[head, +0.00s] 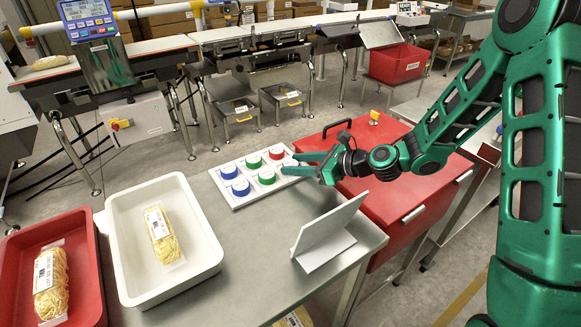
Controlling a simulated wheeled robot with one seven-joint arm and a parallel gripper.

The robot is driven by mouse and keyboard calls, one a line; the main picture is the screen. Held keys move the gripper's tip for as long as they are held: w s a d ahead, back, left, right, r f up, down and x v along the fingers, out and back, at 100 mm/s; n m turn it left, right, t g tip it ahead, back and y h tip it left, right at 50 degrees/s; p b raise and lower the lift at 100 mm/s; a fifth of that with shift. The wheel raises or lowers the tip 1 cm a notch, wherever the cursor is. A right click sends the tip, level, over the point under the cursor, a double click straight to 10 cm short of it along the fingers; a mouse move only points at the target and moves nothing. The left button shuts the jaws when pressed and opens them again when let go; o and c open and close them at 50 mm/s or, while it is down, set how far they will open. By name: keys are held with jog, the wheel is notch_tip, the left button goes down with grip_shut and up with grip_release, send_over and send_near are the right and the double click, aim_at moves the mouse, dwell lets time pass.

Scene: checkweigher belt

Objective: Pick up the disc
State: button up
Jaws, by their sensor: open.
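Several round coloured discs sit in a white tray (236,203) on the steel table. In the back row are a blue disc (229,171), a green disc (253,162) and a red disc (277,153). In the front row are another blue disc (240,188) and another green disc (267,177). My gripper (291,164) is open, with its fingers pointing left over the tray's right end, close to the red disc.
A white angled stand (330,230) is in front of my gripper. A white bin (122,250) and a red bin (90,285) hold packs of yellow noodles at the left. A red cabinet (400,195) stands under my arm. The conveyor (150,46) runs behind.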

jog(key=c, duration=0.7)
